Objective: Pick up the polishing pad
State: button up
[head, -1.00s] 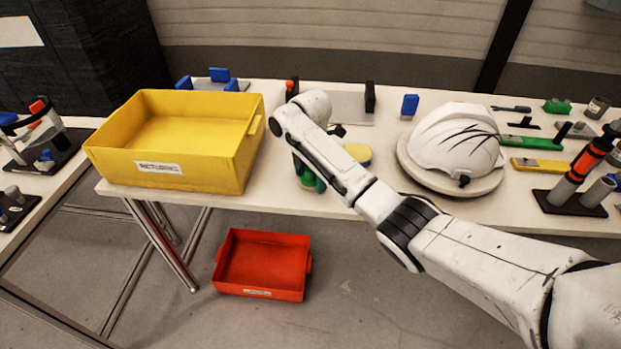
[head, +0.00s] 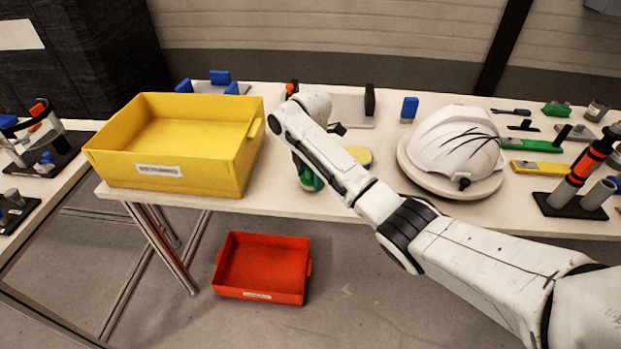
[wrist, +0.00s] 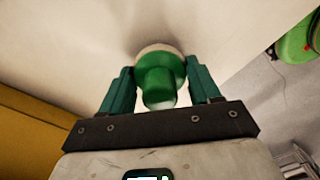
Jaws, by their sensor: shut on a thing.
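The polishing pad (wrist: 158,78) has a green knob-like handle on a pale round base. In the wrist view it sits between the two dark green fingers of my gripper (wrist: 159,70), which are shut on its sides. In the head view the pad (head: 315,184) shows as a small green and pale patch below my gripper (head: 306,174), near the table's front edge. My wrist and forearm hide much of it there. I cannot tell whether its base touches the table.
A yellow bin (head: 208,176) stands left of my gripper. A yellow-topped disc (head: 359,155) lies just right, partly behind my arm. A white helmet shell (head: 452,143) rests on a round stand further right. A red bin (head: 262,268) is on the floor below.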

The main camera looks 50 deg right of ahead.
jog(key=s+a+r+p, duration=0.2)
jog(key=s+r+p, duration=0.9)
jog(key=s+p, duration=0.2)
jog(key=shift+s+a+r+p, duration=0.35)
jog(key=shift+a+r+p, duration=0.05)
jog(key=shift+p, duration=0.3)
